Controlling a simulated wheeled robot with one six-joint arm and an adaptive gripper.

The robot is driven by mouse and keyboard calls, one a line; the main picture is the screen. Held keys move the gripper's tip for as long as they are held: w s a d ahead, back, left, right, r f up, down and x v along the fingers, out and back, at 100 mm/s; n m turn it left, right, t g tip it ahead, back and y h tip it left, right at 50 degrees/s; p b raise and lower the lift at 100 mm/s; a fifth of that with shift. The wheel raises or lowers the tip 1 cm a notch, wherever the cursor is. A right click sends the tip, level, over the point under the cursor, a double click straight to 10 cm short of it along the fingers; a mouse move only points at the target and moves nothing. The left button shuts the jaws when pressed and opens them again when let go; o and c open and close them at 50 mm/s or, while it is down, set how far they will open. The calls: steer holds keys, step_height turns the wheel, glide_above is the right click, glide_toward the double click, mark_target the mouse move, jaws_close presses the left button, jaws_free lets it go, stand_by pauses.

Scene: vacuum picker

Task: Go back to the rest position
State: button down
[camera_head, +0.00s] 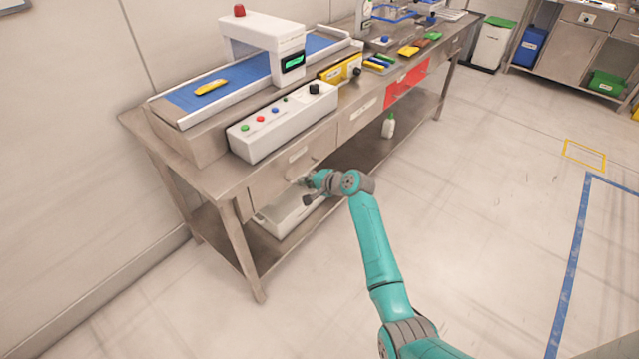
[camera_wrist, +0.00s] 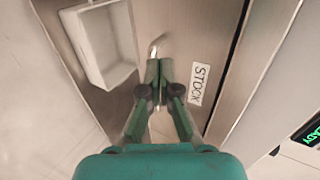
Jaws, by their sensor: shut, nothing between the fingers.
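My gripper (camera_head: 303,182) is stretched out to the front of the steel bench, at the drawer (camera_head: 268,187) under the conveyor's near end. In the wrist view my gripper (camera_wrist: 159,78) is shut, its two fingers together with nothing between them. A bent metal handle (camera_wrist: 157,44) lies just beyond the fingertips; I cannot tell whether they touch it. A white label reading STOCK (camera_wrist: 198,84) is on the drawer front to the right of the fingers.
A white bin (camera_wrist: 99,46) stands on the lower shelf, below my gripper. The bench (camera_head: 130,119) carries a conveyor with a yellow item (camera_head: 211,86) and a white button box (camera_head: 282,122). A white bottle (camera_head: 388,126) is on the lower shelf. The floor (camera_head: 480,220) to the right is clear.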

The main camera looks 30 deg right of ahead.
steer(key=v, duration=0.6)
steer(key=s+a+f+n+h, duration=0.1)
steer(key=s+a+f, duration=0.2)
steer(key=s+f, duration=0.3)
steer(key=s+a+f+n+h, duration=0.1)
steer(key=s+a+f, duration=0.35)
steer(key=s, duration=0.35)
steer(key=s+a+f+n+t+h, duration=0.1)
steer(key=s+a, duration=0.1)
steer(key=s, duration=0.7)
steer(key=s+a+f+n+h, duration=0.1)
steer(key=s+a+f+n, duration=0.1)
steer(key=s, duration=0.7)
steer(key=s+a+r+n+t, duration=0.1)
steer(key=s+r+n, duration=0.3)
steer(key=s+r, duration=0.6)
steer(key=s+a+r+n+t, duration=0.1)
steer(key=s+a+r+n, duration=0.2)
steer(key=s+r, duration=0.7)
steer(key=s+n, duration=0.2)
steer(key=s, duration=0.3)
steer(key=shift+s+t, duration=0.15)
steer(key=shift+t, duration=0.15)
